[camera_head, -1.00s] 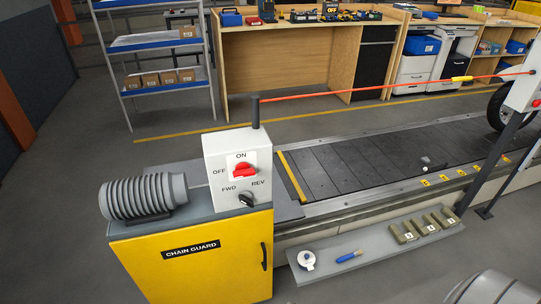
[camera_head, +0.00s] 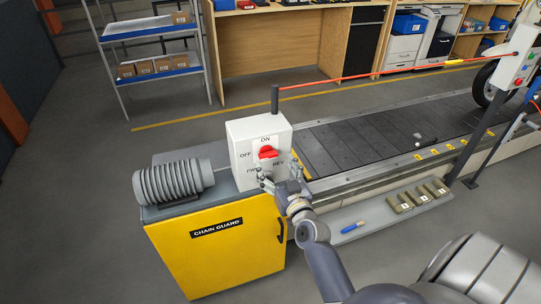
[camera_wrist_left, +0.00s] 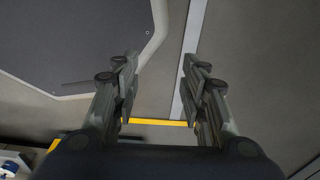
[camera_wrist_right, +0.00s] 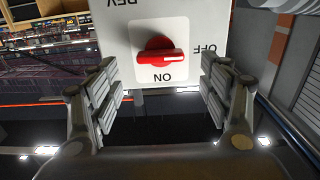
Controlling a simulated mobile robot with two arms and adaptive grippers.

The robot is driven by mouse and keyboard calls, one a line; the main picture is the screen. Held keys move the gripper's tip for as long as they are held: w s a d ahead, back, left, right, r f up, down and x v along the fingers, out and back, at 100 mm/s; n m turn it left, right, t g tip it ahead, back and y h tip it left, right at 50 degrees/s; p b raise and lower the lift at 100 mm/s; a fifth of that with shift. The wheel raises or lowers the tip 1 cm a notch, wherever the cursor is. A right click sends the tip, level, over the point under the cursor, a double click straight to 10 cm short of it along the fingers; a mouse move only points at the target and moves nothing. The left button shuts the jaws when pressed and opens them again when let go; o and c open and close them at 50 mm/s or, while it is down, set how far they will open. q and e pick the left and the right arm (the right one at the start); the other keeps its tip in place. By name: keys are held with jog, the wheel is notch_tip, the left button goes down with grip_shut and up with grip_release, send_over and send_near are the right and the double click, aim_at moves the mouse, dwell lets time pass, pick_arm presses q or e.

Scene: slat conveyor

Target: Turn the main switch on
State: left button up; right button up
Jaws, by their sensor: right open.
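The main switch is a red rotary knob (camera_head: 267,152) on a white box (camera_head: 243,150) standing on the yellow chain guard cabinet. In the right wrist view the red knob (camera_wrist_right: 160,50) appears upside down. Its handle lies level, with the pale-striped end toward OFF. My right gripper (camera_head: 279,174) is open in front of the box, just below the knob in the head view. In the right wrist view its fingers stand apart on either side, with nothing between them. It hides the lower dial. My left gripper (camera_wrist_left: 155,80) is open and empty, outside the head view.
The yellow cabinet (camera_head: 215,250) carries a grey ribbed cylinder (camera_head: 173,181) left of the box. A dark post (camera_head: 275,100) with a red cord (camera_head: 380,74) rises behind the box. The slat conveyor (camera_head: 370,145) runs to the right. A shelf holds a blue-handled tool (camera_head: 350,228) and blocks.

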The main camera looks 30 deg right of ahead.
aim_at(270, 157)
jog(key=x, duration=0.5)
jog(key=c, duration=1)
